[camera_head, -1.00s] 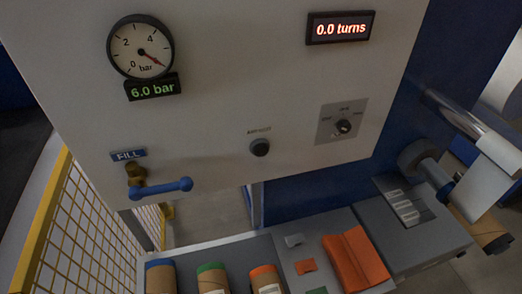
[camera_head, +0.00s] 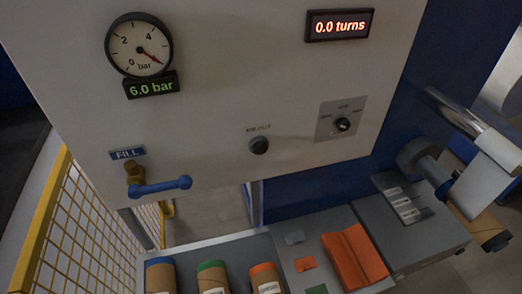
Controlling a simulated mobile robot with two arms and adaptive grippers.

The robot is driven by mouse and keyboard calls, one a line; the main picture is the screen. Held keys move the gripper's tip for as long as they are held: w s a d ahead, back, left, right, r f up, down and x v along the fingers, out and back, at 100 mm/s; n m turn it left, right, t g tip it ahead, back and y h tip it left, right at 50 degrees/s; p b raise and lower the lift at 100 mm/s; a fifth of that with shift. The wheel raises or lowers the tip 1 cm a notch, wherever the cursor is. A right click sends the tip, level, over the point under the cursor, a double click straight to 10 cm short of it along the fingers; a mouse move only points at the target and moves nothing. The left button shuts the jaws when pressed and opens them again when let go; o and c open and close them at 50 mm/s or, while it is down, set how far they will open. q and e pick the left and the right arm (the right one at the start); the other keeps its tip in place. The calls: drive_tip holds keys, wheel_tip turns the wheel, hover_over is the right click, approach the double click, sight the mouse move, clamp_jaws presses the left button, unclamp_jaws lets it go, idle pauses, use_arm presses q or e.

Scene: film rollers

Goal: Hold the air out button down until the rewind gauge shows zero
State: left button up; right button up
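The air out button (camera_head: 258,145) is a dark round knob low in the middle of the pale panel, under a small label. Nothing touches it. The round gauge (camera_head: 139,46) at the upper left has a red needle pointing to the lower right, past the 4. The green readout (camera_head: 151,86) below it shows 6.0 bar. A red display (camera_head: 339,25) at the upper right shows 0.0 turns. Neither of my grippers is in view.
A blue-handled fill valve (camera_head: 160,187) juts from the panel's lower left. A rotary selector (camera_head: 343,124) sits right of the button. A yellow mesh fence (camera_head: 88,225) stands at left.

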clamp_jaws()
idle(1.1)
